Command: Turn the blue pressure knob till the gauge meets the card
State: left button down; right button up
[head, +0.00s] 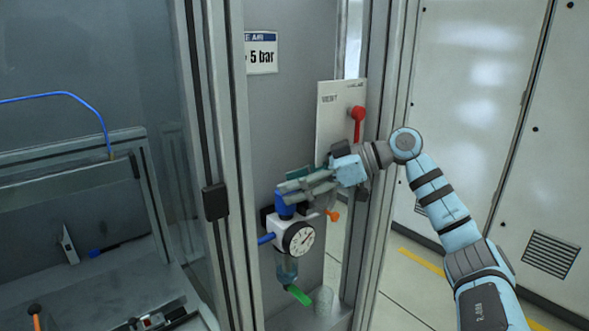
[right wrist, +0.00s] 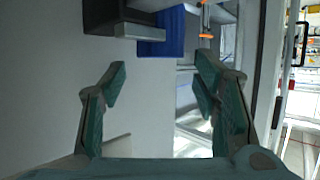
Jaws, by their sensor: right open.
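The blue pressure knob (head: 284,207) sits on top of a white regulator body. The round gauge (head: 299,238) faces out on its front; its exact reading is too small to tell. The white card (head: 262,55) above reads "5 bar". My right gripper (head: 288,190) is at the knob's upper part and partly covers it in the head view. In the right wrist view my right gripper (right wrist: 163,68) is open and empty. The blue knob (right wrist: 165,35) shows just beyond the fingertips, roughly in line with the gap between them. My left gripper is not in view.
A red lever (head: 357,115) on a light panel stands just above my right wrist. A green tab (head: 299,295) is below the regulator's bowl. Upright metal posts (head: 235,150) flank the panel on the left. A blue hose (head: 50,97) arches at far left.

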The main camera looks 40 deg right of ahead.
notch_tip(320, 180, up, 9)
jog(key=shift+f, duration=0.2)
jog(key=shift+w+a, duration=0.1)
jog(key=shift+w, duration=0.05)
dwell(0.3)
